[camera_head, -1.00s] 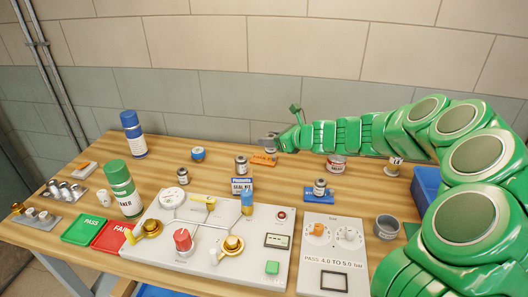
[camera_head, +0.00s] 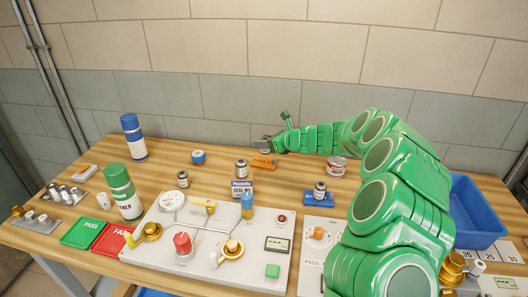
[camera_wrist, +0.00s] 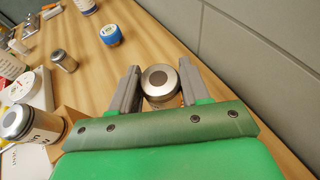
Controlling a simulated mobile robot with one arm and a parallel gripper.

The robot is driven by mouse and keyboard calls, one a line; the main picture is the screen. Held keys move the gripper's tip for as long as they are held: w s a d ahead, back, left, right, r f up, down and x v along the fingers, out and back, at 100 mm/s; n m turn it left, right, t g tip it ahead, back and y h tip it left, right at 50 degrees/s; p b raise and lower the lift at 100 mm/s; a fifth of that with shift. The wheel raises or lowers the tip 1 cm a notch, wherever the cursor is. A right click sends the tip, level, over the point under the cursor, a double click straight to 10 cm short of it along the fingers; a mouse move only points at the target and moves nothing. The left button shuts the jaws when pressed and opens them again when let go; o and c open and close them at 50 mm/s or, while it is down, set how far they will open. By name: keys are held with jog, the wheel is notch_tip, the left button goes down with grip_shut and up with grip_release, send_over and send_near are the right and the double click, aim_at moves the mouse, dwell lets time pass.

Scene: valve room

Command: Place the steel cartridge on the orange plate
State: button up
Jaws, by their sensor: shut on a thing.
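My gripper (camera_head: 264,144) is shut on a steel cartridge (camera_wrist: 160,80), a silver cylinder with a dark round centre on its end, seen between the two grey fingers in the wrist view. In the head view the gripper is at the back of the bench, close above the orange plate (camera_head: 264,163). The fingers mostly hide the cartridge there, and I cannot tell whether it touches the plate. Another metal cartridge (camera_head: 241,167) stands just left of the plate, one (camera_head: 183,179) stands further left, and one (camera_head: 319,188) stands on a blue plate (camera_head: 318,200).
A white and red can (camera_head: 337,165) is right of the orange plate. A test panel (camera_head: 205,240) fills the bench front. The wall (camera_head: 250,125) is close behind my gripper. A blue bin (camera_head: 478,210) is at right, and bare wood lies around the blue-capped jar (camera_head: 198,156).

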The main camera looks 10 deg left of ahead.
jog(key=shift+w+a+f, duration=0.25)
jog(key=shift+w+f, duration=0.4)
jog(key=shift+f, duration=0.25)
jog(key=shift+w+a+f, duration=0.25)
jog(key=shift+w+f, duration=0.4)
jog(key=shift+f, duration=1.6)
jog(key=shift+f, duration=0.1)
jog(key=o, duration=1.3)
jog(key=shift+c, duration=0.2)
jog(key=shift+d, duration=0.1)
jog(key=v, duration=1.2)
jog(key=shift+s, duration=0.1)
